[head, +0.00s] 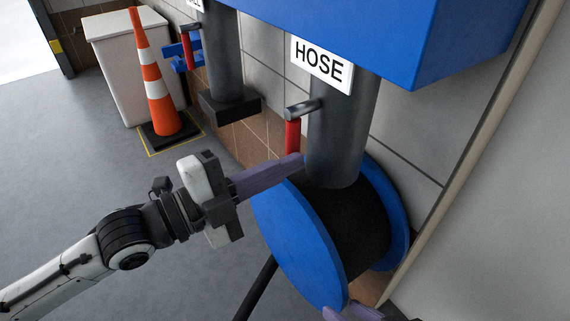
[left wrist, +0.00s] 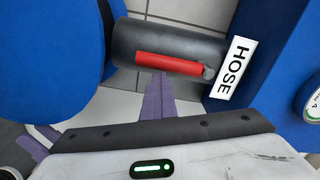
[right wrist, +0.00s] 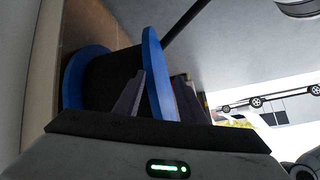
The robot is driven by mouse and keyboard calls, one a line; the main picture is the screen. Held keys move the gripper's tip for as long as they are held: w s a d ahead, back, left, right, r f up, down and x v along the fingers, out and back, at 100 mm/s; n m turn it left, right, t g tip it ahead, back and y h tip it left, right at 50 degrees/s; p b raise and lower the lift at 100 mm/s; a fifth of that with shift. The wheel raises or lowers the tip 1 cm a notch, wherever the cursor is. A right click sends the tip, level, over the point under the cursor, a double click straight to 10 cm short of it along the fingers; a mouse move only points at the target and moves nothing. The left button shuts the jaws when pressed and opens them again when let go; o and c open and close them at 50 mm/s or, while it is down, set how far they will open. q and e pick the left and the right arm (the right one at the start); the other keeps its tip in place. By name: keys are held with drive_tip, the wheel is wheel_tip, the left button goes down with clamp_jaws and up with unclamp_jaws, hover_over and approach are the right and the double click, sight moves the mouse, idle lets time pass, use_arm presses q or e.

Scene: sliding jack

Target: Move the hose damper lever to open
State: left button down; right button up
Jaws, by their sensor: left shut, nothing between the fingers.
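The hose damper lever (head: 292,138) has a red grip that hangs down from a metal pivot on the dark pipe (head: 342,125), beside the HOSE sign (head: 321,64). In the left wrist view the red grip (left wrist: 168,64) lies along the front of the pipe. My left gripper (head: 298,161) is shut and empty, its purple fingertips close to the lever's lower end. Whether they touch it I cannot tell. My right gripper (right wrist: 155,95) has its purple fingers apart, close to the blue reel's rim. Only its fingertips show at the bottom of the head view.
The blue hose reel (head: 300,255) stands under the pipe. A blue box (head: 390,35) overhangs it. A second pipe (head: 225,55) with another red lever (head: 187,50), an orange cone (head: 155,85) and a white bin (head: 112,60) stand further back. The grey floor at left is clear.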

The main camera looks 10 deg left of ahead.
use_arm(q)
drive_tip(key=shift+w+a+f, duration=0.1)
drive_tip(key=shift+w+a, duration=0.05)
drive_tip(key=shift+a, duration=0.15)
